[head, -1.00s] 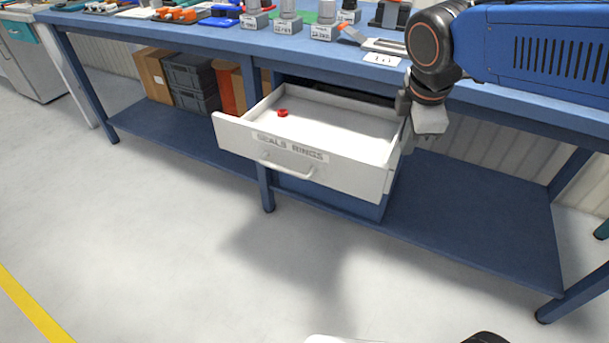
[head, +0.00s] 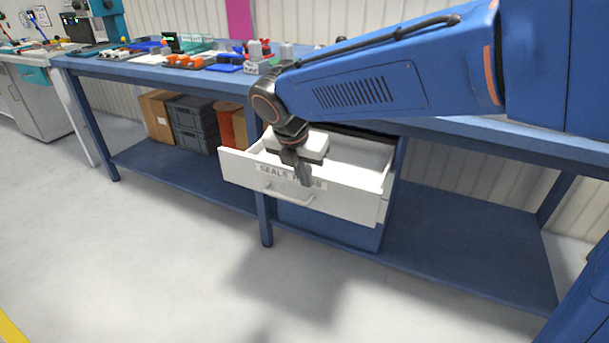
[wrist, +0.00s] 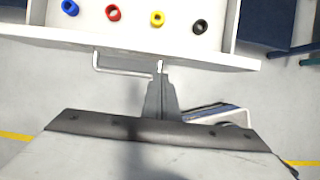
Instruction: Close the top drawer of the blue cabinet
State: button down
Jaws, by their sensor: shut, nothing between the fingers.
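The white top drawer (head: 355,199), labelled as seals and rings, stands pulled out of the blue cabinet (head: 330,228) under the bench. Its bar handle (head: 278,193) also shows in the wrist view (wrist: 122,70). My gripper (head: 303,180) is shut and empty, pointing down at the drawer's front, over part of the label. In the wrist view the closed fingers (wrist: 160,72) overlap the right end of the handle; I cannot tell whether they touch it. My wrist hides part of the drawer's inside in the head view.
Blue (wrist: 70,8), red (wrist: 113,13), yellow (wrist: 157,19) and black (wrist: 200,27) rings lie in the drawer. The blue bench top (head: 140,72) carries tools and parts. Grey crates (head: 193,125) stand on the lower shelf at left. The floor in front is clear.

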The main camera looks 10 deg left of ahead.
aim_at(310, 190)
jog(key=x, duration=0.6)
jog(key=shift+w+f, duration=0.15)
jog(key=shift+f, duration=0.2)
jog(key=shift+w+d, duration=0.1)
jog(key=w+d, duration=0.2)
jog(key=w, duration=0.5)
jog(key=w+d, duration=0.3)
jog(key=w, duration=0.5)
jog(key=w+d, duration=0.3)
jog(key=w, duration=0.5)
jog(key=shift+d, duration=0.2)
jog(key=shift+r, duration=0.1)
